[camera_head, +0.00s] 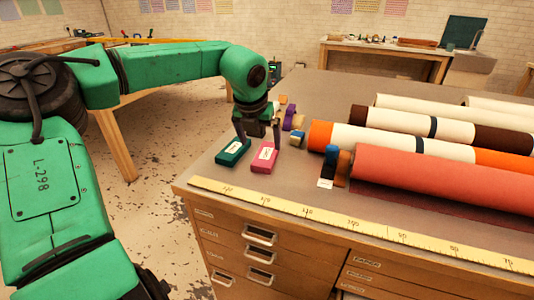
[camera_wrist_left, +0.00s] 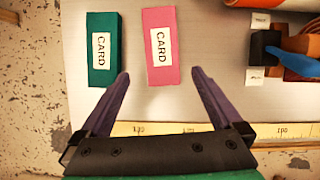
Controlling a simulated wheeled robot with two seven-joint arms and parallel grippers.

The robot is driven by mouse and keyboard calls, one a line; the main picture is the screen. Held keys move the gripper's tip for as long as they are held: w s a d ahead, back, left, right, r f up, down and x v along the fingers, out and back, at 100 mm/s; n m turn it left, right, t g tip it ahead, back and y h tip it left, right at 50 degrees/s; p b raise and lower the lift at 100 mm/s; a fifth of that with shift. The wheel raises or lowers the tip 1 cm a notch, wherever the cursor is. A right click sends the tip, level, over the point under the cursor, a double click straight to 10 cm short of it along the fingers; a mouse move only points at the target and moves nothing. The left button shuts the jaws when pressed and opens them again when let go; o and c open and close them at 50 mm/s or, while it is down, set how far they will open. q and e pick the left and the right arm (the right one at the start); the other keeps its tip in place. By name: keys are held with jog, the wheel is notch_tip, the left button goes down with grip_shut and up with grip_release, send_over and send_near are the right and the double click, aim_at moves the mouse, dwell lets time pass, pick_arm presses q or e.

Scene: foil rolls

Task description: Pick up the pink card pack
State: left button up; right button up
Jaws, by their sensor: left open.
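The pink card pack (camera_head: 265,157) lies flat on the grey cabinet top near its left corner, with a white label. In the left wrist view the pink card pack (camera_wrist_left: 160,60) reads CARD and lies ahead of the fingertips, nearly in line with the gap between them. A green card pack (camera_head: 233,152) lies just left of it; it also shows in the left wrist view (camera_wrist_left: 102,60). My left gripper (camera_head: 258,140) is open and empty, pointing down above the packs. Its two purple-grey fingers (camera_wrist_left: 160,76) are spread wide in the left wrist view. My right gripper is not in view.
A yellow measuring tape (camera_head: 340,220) runs along the cabinet's front edge. Large rolls, including a red one (camera_head: 440,180) and an orange-banded one (camera_head: 400,141), lie to the right. Small coloured blocks (camera_head: 293,121) sit behind the packs. The cabinet edge is close on the left.

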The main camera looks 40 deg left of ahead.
aim_at(264, 158)
pick_arm(q)
jog(key=p+x, duration=0.1)
jog(key=x, duration=0.6)
jog(key=shift+s+d+p, duration=0.1)
jog(key=shift+d+p, duration=0.1)
jog(key=shift+p, duration=0.15)
jog(key=shift+f, duration=0.2)
jog(key=shift+r, duration=0.1)
jog(key=c, duration=1.5)
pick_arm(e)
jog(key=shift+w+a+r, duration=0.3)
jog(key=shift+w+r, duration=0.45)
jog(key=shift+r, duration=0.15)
